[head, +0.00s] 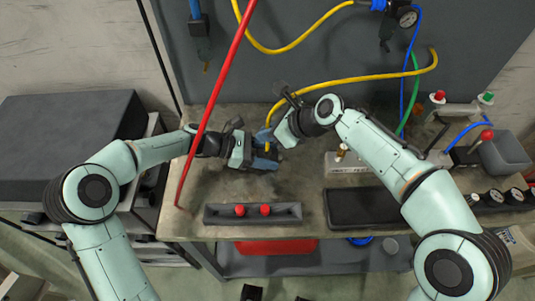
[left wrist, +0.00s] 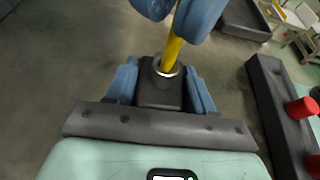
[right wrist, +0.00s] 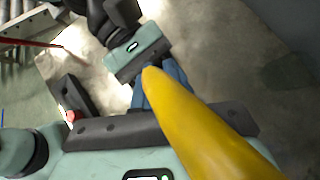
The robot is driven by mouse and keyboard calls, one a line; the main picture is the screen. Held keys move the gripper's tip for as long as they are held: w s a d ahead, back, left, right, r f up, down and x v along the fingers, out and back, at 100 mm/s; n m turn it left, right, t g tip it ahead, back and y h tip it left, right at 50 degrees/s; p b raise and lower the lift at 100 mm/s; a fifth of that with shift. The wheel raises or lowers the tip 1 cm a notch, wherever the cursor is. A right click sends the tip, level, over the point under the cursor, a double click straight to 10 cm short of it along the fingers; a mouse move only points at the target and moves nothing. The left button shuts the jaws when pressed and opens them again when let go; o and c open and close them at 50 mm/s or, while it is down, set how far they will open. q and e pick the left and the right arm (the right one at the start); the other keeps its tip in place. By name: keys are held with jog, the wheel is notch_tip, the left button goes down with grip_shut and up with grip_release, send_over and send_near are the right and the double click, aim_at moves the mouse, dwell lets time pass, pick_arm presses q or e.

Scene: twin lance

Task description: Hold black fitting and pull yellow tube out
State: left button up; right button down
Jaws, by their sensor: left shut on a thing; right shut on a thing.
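The black fitting (left wrist: 160,92) has a metal collar on top and sits between the blue fingers of my left gripper (left wrist: 163,78), which is shut on it. The yellow tube (left wrist: 173,50) stands up out of the collar. In the head view my left gripper (head: 264,163) is low over the bench, and my right gripper (head: 266,137) is just above it. My right gripper is shut on the tube a short way above the fitting. In the right wrist view the tube (right wrist: 205,125) fills much of the foreground and hides the fingertips partly.
The tube's other run (head: 370,77) arcs to the right over the bench. A red pole (head: 219,88) slants across my left arm. A dark tray with red knobs (head: 222,214) and a black tray (head: 362,207) lie in front. Gauges and valves stand at right.

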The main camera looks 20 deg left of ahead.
jog(key=shift+r, duration=3.15)
pick_arm(q)
jog(key=o, duration=1.2)
jog(key=v, duration=1.2)
